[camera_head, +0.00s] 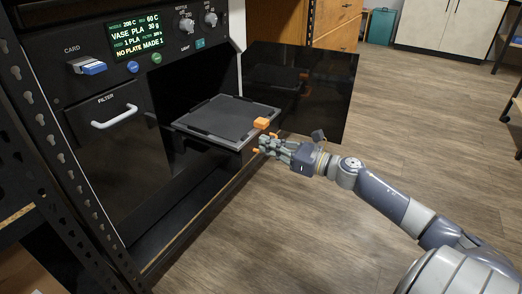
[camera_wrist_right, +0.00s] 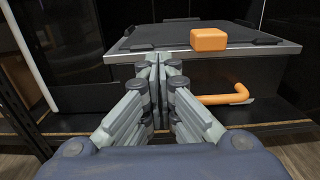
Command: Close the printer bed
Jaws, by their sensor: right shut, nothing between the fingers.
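The printer bed (camera_head: 219,118) is a dark flat tray that sticks out of the open printer chamber in the head view. It also shows in the right wrist view (camera_wrist_right: 150,40), with its light front edge across the picture. An orange block (camera_head: 261,123) sits at its front right corner; it shows in the right wrist view too (camera_wrist_right: 208,39). An orange hook-shaped handle (camera_wrist_right: 228,96) is below that edge. My right gripper (camera_head: 262,146) is shut and empty, just in front of the bed's front edge. In the wrist view its fingertips overlap the front face; contact cannot be told.
The dark printer door (camera_head: 310,85) stands open to the right of the bed. A black rack post stands at the far left.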

